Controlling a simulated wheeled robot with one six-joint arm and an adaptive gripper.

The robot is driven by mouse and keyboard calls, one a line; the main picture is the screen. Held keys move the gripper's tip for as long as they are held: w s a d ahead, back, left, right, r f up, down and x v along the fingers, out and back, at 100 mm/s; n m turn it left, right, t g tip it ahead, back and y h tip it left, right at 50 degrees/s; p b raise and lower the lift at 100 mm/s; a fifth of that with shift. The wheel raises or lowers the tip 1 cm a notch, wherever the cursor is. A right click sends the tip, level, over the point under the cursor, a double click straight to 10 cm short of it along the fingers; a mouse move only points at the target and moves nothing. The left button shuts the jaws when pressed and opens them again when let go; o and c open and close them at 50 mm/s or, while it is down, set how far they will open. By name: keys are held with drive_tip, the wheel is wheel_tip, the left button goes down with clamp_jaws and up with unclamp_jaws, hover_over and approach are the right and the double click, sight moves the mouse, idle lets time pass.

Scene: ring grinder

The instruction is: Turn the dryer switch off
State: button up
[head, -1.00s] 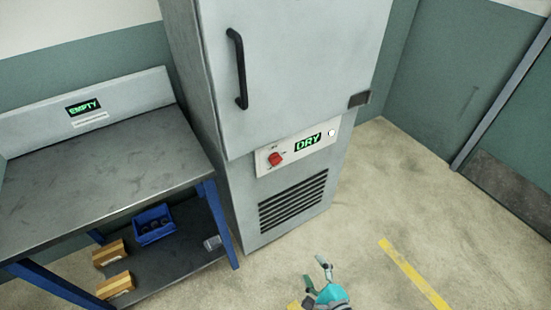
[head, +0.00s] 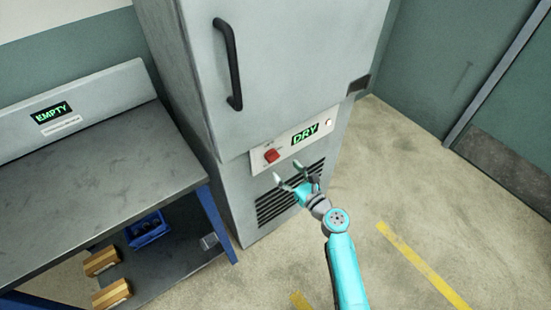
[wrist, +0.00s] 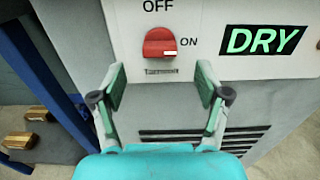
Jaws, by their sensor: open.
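The dryer (head: 290,60) is a tall light-grey cabinet with a black door handle. Its red rotary switch (head: 271,156) sits on a white panel below the door. In the wrist view the switch (wrist: 160,45) has its white mark pointing right, toward ON; OFF is printed above it. A green DRY display (head: 305,134) is lit to its right. My gripper (head: 288,172) is open and empty, in front of the dryer just below the panel. In the wrist view its fingertips (wrist: 161,78) stand apart, below and to either side of the switch, not touching it.
A grey-topped workbench (head: 90,160) with blue legs stands left of the dryer, with an EMPTY display behind it. A vent grille (head: 270,207) is below the panel. The floor to the right is clear.

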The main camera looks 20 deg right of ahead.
sight(275, 159)
drive_tip(key=x, duration=0.6)
drive_tip(key=shift+w, duration=0.25)
drive_tip(key=c, duration=1.2)
